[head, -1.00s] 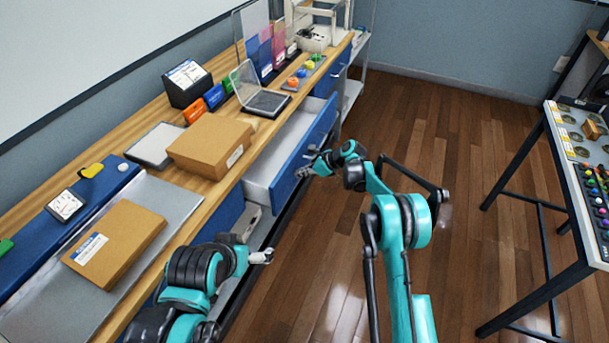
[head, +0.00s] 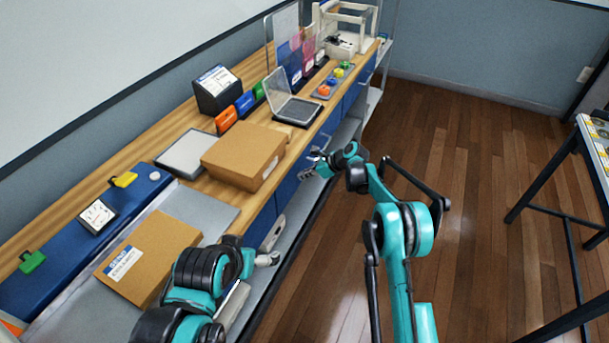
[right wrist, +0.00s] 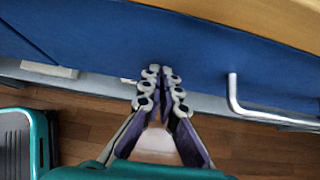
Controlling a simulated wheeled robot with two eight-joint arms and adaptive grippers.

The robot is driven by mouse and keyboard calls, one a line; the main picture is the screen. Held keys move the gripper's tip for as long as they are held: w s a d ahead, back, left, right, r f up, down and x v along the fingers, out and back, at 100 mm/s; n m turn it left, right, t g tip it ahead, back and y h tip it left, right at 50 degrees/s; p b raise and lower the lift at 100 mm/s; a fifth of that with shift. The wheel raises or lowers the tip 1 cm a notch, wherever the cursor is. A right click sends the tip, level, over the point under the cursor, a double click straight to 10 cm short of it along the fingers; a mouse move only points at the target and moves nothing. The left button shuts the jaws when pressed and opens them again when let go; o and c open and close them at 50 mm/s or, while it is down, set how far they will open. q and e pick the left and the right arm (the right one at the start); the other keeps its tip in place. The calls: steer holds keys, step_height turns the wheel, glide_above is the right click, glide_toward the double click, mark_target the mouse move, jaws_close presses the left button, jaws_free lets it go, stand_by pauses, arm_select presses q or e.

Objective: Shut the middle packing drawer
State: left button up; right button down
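The middle packing drawer has a blue front (head: 287,189) that now lies about flush with the bench; no open interior shows. In the right wrist view its blue face (right wrist: 200,50) fills the space ahead of the fingers, with a metal handle (right wrist: 234,95) to the right. My right gripper (head: 308,168) is at the drawer front, fingers close together and holding nothing; it also shows in the right wrist view (right wrist: 161,77). I cannot tell whether the tips touch the face. My left gripper (head: 270,258) is low beside the bench's front, its fingers too small to judge.
The wooden bench top (head: 190,115) carries a brown box (head: 243,155), a clear-lidded case (head: 292,105) and a flat labelled parcel (head: 147,257). A grey lower shelf (head: 290,248) runs below the drawers. A black-framed table (head: 560,213) stands at the right. The floor between is clear.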

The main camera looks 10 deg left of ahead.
steer(key=shift+a+r, duration=0.1)
steer(key=shift+a, duration=0.15)
steer(key=d+f+p+v, duration=0.2)
steer(key=p+v, duration=0.1)
steer(key=v, duration=1)
steer(key=s+d+r+n+t+h, duration=0.1)
steer(key=s+d+r+n+h, duration=0.2)
steer(key=s+r, duration=0.35)
steer(key=s+d+r+n+t, duration=0.1)
steer(key=s+d+r+n, duration=0.3)
steer(key=s+r, duration=0.3)
steer(key=s+d+r+n+t+h, duration=0.1)
steer(key=s+d+r+n+h, duration=0.2)
steer(key=s, duration=0.5)
steer(key=s+d+r+n+h, duration=0.1)
steer(key=s+d+r+n, duration=0.1)
steer(key=s+d+n, duration=0.45)
arm_select(q)
steer(key=r, duration=0.2)
steer(key=shift+s+d+r, duration=0.35)
steer(key=shift+r, duration=0.05)
arm_select(e)
steer(key=s+d+f+n+t+h, duration=0.1)
steer(key=s+f+n, duration=0.3)
steer(key=s, duration=0.9)
steer(key=shift+s+d+f+n+h, duration=0.25)
steer(key=shift+d+n+h, duration=0.25)
steer(key=shift+d+n, duration=0.1)
